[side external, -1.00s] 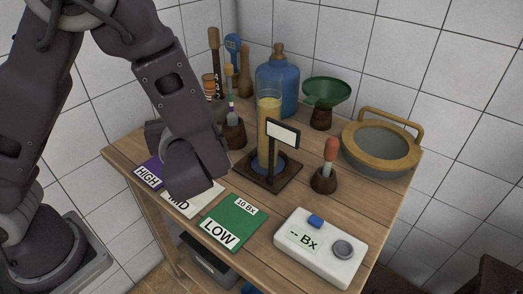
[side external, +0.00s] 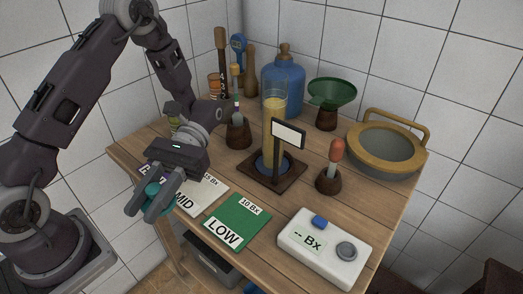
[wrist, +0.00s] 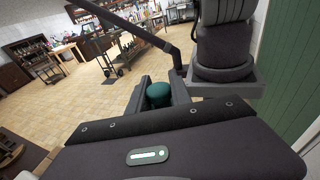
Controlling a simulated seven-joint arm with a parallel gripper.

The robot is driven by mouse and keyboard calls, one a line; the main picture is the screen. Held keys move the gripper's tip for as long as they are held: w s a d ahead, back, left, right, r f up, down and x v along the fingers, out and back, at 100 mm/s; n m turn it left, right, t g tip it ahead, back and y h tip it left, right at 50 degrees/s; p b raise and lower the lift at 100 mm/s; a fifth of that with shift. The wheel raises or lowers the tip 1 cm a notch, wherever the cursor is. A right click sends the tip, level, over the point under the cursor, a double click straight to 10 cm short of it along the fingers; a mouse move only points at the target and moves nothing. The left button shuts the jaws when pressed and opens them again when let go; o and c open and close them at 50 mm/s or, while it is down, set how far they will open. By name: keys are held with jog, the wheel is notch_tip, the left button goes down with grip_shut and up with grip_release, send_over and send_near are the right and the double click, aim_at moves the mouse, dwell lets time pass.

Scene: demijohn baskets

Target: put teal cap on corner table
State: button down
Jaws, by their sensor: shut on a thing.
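The teal cap (side external: 153,189) is between the two fingers of my gripper (side external: 139,213), which is shut on it. In the wrist view the cap (wrist: 158,95) shows as a dark teal rounded cylinder between the fingers. In the side view the gripper partly hides the cap. The wooden table (side external: 285,203) stands in the tiled corner. My gripper is at its left front edge, in front of the cards, with its fingers pointing outward and down to the left. I cannot tell its exact height.
MID card (side external: 205,195), LOW card (side external: 236,222) and a white Bx meter (side external: 322,250) line the table's front. A yellow-filled cylinder (side external: 274,145), dropper (side external: 335,158), blue demijohn (side external: 283,85), green funnel (side external: 331,92) and basin (side external: 385,145) stand behind. Bare wood shows between them.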

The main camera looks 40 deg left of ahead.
jog(key=w+d+r+n+t+h, duration=0.2)
jog(key=w+d+n+t+h, duration=0.15)
jog(key=w+n+h, duration=0.2)
notch_tip(320, 180, up, 6)
jog(key=r+n+t+h, duration=0.1)
jog(key=n+t+h, duration=0.3)
jog(key=n+t, duration=1.15)
send_over(231, 165)
jog(key=m+t, duration=0.2)
jog(key=t, duration=0.1)
notch_tip(231, 165, down, 22)
jog(key=shift+d+r, duration=0.1)
jog(key=shift+r, duration=0.05)
jog(key=c, duration=1.2)
grip_release()
jog(key=shift+o, duration=0.2)
jog(key=shift+r, duration=0.1)
